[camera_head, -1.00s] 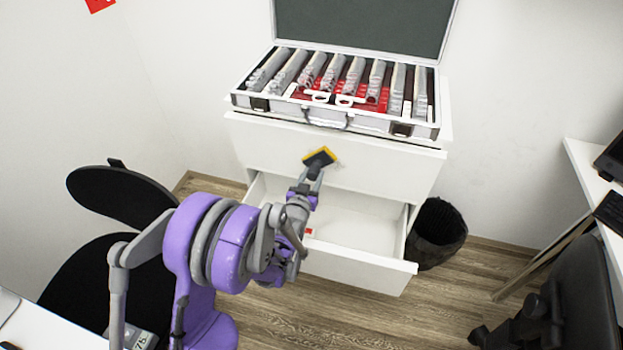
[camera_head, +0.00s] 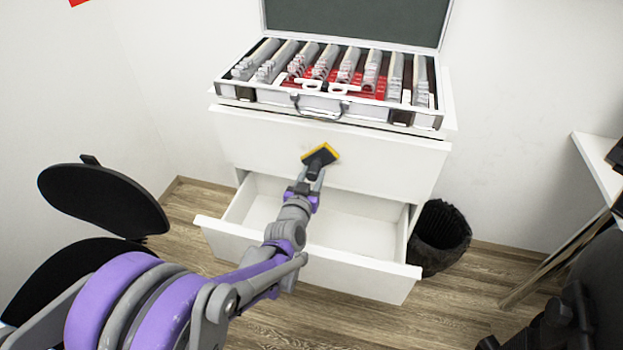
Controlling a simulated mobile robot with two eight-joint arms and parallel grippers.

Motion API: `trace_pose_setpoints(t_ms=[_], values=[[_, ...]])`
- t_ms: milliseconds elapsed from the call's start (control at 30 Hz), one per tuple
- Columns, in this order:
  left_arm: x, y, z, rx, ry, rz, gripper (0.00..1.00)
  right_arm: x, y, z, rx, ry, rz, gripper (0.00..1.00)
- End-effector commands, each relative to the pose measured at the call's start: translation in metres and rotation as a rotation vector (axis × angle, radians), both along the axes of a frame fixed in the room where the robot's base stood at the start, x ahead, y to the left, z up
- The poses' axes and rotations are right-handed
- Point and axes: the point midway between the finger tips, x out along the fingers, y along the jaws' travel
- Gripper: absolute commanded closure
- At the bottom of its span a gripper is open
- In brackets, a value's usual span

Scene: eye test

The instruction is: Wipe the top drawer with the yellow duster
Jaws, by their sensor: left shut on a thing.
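The top drawer (camera_head: 400,165) of the white cabinet is closed, its plain white front facing me. The duster (camera_head: 321,156), dark with a yellow edge, is at the middle of that front. It overlaps the front in the picture; I cannot tell whether it touches. My left gripper (camera_head: 313,174) is shut on the duster's dark handle, and its arm reaches up from the lower left. The arm hides part of the lower drawer. My right gripper is not in view.
The lower drawer (camera_head: 350,268) stands open below the duster. An open lens case (camera_head: 330,104) sits on the cabinet top. A black bin (camera_head: 440,235) stands right of the cabinet. Black chairs (camera_head: 100,200) are at left and lower right, a white desk (camera_head: 597,158) at right.

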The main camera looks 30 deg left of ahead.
Motion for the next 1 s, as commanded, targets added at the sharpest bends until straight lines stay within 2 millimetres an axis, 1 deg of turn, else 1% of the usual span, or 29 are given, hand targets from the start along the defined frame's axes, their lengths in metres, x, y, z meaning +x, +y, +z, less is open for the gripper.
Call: trace_pose_setpoints(t_ms=[33,200,400,467,533,633,733,867,1000], values=[[0.0,-0.001,-0.001,-0.001,0.0,0.0,1.0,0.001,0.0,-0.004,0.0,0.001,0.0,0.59],[0.001,-0.003,0.0,-0.001,-0.001,-0.001,1.0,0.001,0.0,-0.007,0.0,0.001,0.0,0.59],[0.005,-0.018,0.0,-0.003,-0.004,-0.001,1.0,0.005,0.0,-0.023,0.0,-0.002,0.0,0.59],[0.007,-0.023,0.002,-0.002,-0.002,-0.003,1.0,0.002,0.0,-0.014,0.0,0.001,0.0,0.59],[0.009,-0.027,0.003,-0.002,-0.002,-0.002,1.0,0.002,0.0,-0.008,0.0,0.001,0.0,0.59],[0.01,-0.03,0.003,-0.001,-0.001,-0.001,1.0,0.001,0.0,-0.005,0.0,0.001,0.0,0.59],[0.008,-0.031,0.002,0.001,-0.001,0.0,1.0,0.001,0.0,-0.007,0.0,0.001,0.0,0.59],[0.008,-0.025,0.003,0.003,-0.001,0.001,1.0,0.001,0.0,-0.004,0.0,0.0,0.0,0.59],[0.006,-0.012,0.004,0.003,-0.001,0.004,1.0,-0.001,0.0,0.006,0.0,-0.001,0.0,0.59]])
